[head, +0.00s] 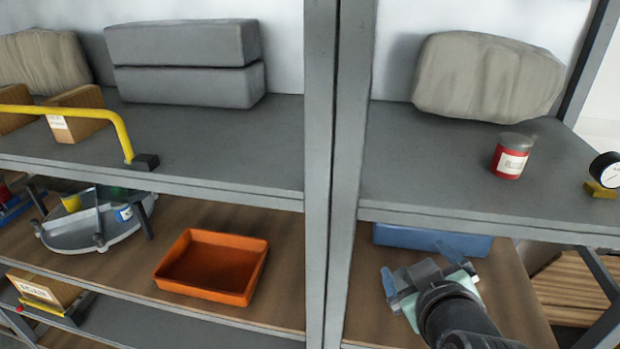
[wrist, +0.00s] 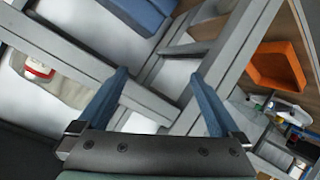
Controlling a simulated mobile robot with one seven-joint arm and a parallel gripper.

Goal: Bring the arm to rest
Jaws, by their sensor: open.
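My gripper (wrist: 160,105) is open and empty, its two blue fingers spread wide apart in the wrist view. In the head view my arm comes in from the bottom right, and my gripper (head: 388,283) is in front of the lower shelf of the right bay, just right of the grey upright post (head: 340,180). Nothing is seen between the fingers. My wrist hides part of the lower shelf.
A blue box (head: 432,241) lies behind my gripper. An orange tray (head: 212,268) sits empty on the left bay's lower shelf. A red can (head: 511,157) and a gauge (head: 605,170) stand on the upper right shelf, with a beige bag (head: 488,77) behind.

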